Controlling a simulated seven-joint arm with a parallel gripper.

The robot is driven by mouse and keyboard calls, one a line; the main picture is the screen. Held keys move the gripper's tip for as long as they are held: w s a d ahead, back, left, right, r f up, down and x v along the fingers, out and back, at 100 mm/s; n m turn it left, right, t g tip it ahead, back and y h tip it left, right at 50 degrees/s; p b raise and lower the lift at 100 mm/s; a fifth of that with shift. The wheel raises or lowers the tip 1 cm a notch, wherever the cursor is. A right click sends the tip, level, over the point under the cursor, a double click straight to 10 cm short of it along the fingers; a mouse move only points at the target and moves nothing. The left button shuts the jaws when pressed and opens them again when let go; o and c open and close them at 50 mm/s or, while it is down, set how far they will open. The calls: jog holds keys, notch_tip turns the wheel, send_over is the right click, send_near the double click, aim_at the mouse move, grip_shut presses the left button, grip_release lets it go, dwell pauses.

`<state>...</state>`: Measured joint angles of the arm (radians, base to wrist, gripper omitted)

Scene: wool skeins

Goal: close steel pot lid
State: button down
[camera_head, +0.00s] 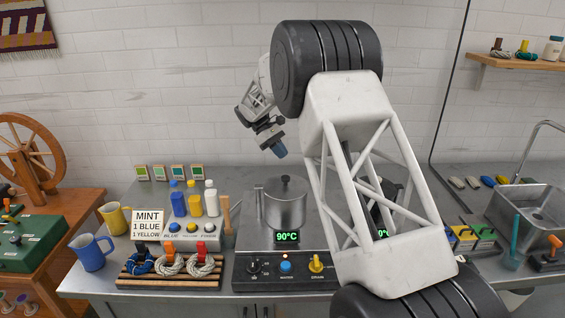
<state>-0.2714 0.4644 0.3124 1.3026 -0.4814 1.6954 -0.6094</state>
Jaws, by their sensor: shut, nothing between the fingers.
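The steel pot (283,212) stands on the stove unit at the middle of the counter. Its steel lid (284,189), with a black knob on top, appears to sit flat across the rim; whether it is fully seated is too small to tell. My gripper (279,151) is above the pot and slightly left of the knob, pointing down, apart from the lid. It is shut and empty. My arm hides the right part of the stove.
The stove front has knobs and a green 90°C display (287,237). Left of the pot are dye bottles (195,199), a mint recipe sign (147,224), a rack of skeins (170,265) and mugs (92,252). A sink (535,207) is at the right.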

jog(key=w+r, duration=0.3)
jog(key=shift+a, duration=0.3)
jog(key=shift+r, duration=0.15)
jog(key=s+d+r+m+t+y, duration=0.15)
jog(key=s+d+r, duration=0.3)
jog(key=s, duration=0.55)
jog(key=s+d+r+m+t+y, duration=0.15)
jog(key=s+d+r, duration=0.3)
jog(key=s, duration=0.55)
jog(key=s+d+r+m+y, duration=0.15)
jog(key=s+d+r, duration=0.3)
jog(key=s, duration=0.55)
jog(key=s+d+f+m+t+y, duration=0.1)
jog(key=s+f+m, duration=0.1)
jog(key=s, duration=0.8)
jog(key=s+d+f+m+t+y, duration=0.1)
jog(key=s+f+m+t, duration=0.1)
jog(key=s, duration=0.9)
jog(key=s+d+f+m+t+y, duration=0.1)
jog(key=s+f+m, duration=0.2)
jog(key=s, duration=0.8)
jog(key=shift+d+f+t, duration=0.25)
jog(key=shift+d+t, duration=0.05)
jog(key=shift+d, duration=0.05)
jog(key=c, duration=1.8)
grip_release()
jog(key=shift+c, duration=0.2)
